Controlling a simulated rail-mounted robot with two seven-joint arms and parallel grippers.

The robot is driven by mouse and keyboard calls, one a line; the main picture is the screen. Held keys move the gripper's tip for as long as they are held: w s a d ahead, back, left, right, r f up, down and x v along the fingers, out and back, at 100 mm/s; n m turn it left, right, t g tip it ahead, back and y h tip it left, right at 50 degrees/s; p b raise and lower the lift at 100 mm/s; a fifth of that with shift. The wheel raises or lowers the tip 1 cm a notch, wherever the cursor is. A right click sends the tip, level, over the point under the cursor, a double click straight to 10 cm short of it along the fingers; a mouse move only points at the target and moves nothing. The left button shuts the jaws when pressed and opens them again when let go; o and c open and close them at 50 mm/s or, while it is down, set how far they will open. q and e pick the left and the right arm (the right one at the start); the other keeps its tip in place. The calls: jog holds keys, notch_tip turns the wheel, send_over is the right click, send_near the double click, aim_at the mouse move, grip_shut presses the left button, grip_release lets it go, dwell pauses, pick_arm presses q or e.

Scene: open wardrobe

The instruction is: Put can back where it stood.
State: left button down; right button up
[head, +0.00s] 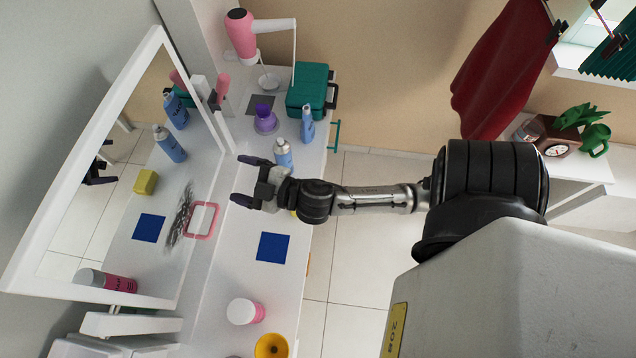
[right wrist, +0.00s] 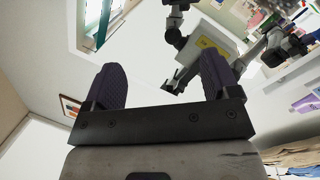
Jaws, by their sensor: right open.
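Two can-like things stand on the white counter (head: 222,285), and I cannot tell which one is meant. A blue spray can (head: 283,158) with a light top stands just beyond my right gripper. A pink can (head: 246,311) with a white top stands lower in the head view, below a bare blue square (head: 272,247). My right gripper (head: 247,180) is open with nothing between its fingers, over the counter beside the mirror. Its dark purple fingers also show apart in the right wrist view (right wrist: 163,86). My left gripper does not clearly show.
A mirror (head: 190,115) bounds the counter on the left and reflects its items. A pink hair dryer (head: 240,35), green case (head: 308,92), purple item (head: 265,120) and blue bottle (head: 307,125) crowd the far end. A yellow bowl (head: 271,346) stands near the bottom.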

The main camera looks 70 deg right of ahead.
pick_arm(q)
jog(key=shift+d, duration=0.15)
pick_arm(e)
jog(key=s+a+f+m+g, duration=0.2)
jog(key=s+a+f+g, duration=0.1)
jog(key=s+f+g, duration=0.4)
jog(key=s+a+f+m+g, duration=0.3)
jog(key=s+f+g, duration=0.4)
jog(key=s, duration=0.4)
jog(key=shift+s+y, duration=0.3)
jog(key=shift+y, duration=0.1)
jog(key=shift+s+r, duration=0.1)
